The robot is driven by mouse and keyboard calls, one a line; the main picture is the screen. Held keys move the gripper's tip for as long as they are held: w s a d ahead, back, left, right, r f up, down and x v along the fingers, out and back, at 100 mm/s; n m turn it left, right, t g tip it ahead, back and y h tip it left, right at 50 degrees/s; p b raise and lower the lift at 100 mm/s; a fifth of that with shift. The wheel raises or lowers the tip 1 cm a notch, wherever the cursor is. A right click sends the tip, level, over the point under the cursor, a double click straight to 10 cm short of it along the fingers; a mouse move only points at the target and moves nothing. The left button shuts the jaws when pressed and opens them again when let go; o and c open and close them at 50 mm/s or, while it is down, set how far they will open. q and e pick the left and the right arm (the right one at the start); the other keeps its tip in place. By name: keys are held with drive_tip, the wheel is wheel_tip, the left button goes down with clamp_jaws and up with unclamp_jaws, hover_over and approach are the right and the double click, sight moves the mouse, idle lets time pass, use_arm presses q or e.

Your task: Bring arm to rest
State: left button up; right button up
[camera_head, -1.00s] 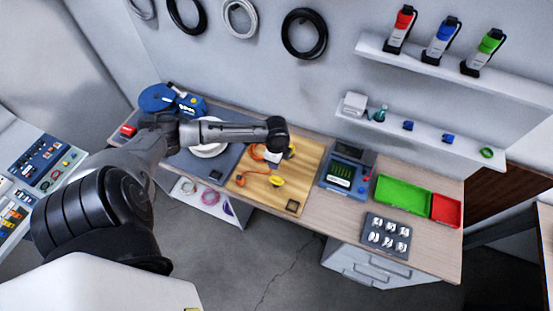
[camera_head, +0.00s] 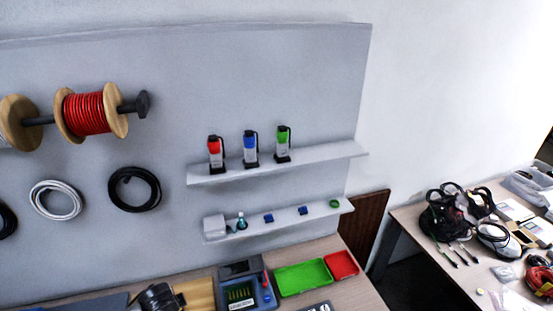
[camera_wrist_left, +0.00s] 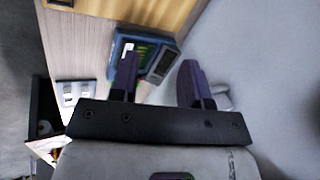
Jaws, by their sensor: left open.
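In the left wrist view my left gripper (camera_wrist_left: 158,70) is open, its two dark fingers apart with nothing between them. Beyond them are the workbench (camera_wrist_left: 78,45) and the blue tester (camera_wrist_left: 120,45) with its dark screen. In the head view only a dark part of my left arm shows at the bottom edge, in front of the wooden board (camera_head: 199,294); the fingers cannot be made out there. My right gripper is in no view.
The bench bears a blue tester (camera_head: 238,296), a green tray (camera_head: 303,278) and a red tray (camera_head: 342,264). An upper shelf (camera_head: 320,153) and lower shelf (camera_head: 285,219) hang above. A second table (camera_head: 413,226) with clutter stands at the right.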

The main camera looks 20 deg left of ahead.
use_arm(q)
drive_tip(key=s+d+r+n+t+h+p, duration=0.1)
drive_tip(key=s+d+r+t, duration=0.2)
drive_tip(key=d, duration=0.4)
drive_tip(key=s+d+r+n+t+p, duration=0.1)
drive_tip(key=s+d+r, duration=0.25)
drive_tip(key=d, duration=0.45)
drive_tip(key=s+d+f+n+g+h+p, duration=0.1)
drive_tip(key=s+d+f, duration=0.1)
drive_tip(key=s, duration=0.5)
drive_tip(key=s+d+f+n+g+h+p, duration=0.1)
drive_tip(key=s+d, duration=0.3)
drive_tip(key=s, duration=0.4)
drive_tip(key=shift+d+f+n+g+h, duration=0.4)
drive_tip(key=shift+f+n+g, duration=0.1)
drive_tip(key=shift+g, duration=0.3)
drive_tip(key=shift+w, duration=0.15)
